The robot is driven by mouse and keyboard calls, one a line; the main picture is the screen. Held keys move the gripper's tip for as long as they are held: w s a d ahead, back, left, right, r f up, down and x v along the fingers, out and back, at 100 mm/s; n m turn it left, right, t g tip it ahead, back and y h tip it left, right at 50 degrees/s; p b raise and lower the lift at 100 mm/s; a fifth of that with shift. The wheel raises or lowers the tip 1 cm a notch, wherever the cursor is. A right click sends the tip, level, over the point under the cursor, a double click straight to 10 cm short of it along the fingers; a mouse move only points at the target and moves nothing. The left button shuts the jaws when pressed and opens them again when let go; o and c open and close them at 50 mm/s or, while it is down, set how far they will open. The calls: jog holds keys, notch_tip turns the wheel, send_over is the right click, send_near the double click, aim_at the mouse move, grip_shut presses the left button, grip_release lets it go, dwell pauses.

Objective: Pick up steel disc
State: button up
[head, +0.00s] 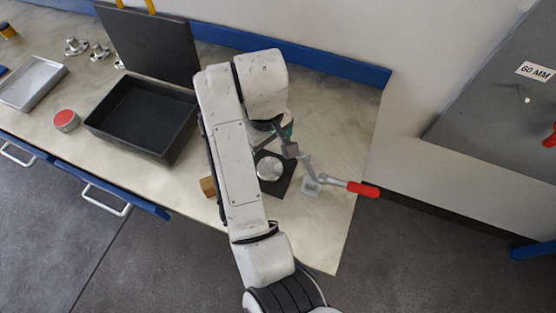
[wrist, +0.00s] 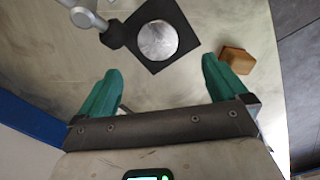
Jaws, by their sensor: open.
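The steel disc (head: 269,168) is a round, shiny grey piece lying on a dark square pad (head: 285,189) on the bench; the disc (wrist: 157,40) and the pad (wrist: 185,30) also show in the wrist view. A toggle clamp with a red handle (head: 362,189) stands to the right of the pad. Its dark tip (wrist: 114,38) reaches over the pad's edge beside the disc; I cannot tell whether it touches the disc. My gripper (wrist: 158,72) is open and empty, its teal fingers short of the disc. In the head view my arm partly hides the gripper and the pad.
An orange-brown block (wrist: 236,60) lies beside the pad. A black open case (head: 145,115), a red-topped round tin (head: 66,120), a metal tray (head: 33,82) and flanged fittings (head: 76,46) are to the left. A blue rail (head: 335,65) runs along the bench's back.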

jog(key=b, duration=0.4)
send_over(270, 168)
notch_tip(270, 168, down, 6)
jog(key=shift+r, duration=0.15)
jog(key=shift+f, duration=2.35)
jog(key=c, duration=1.6)
jog(key=shift+r, duration=0.1)
jog(key=shift+c, duration=0.2)
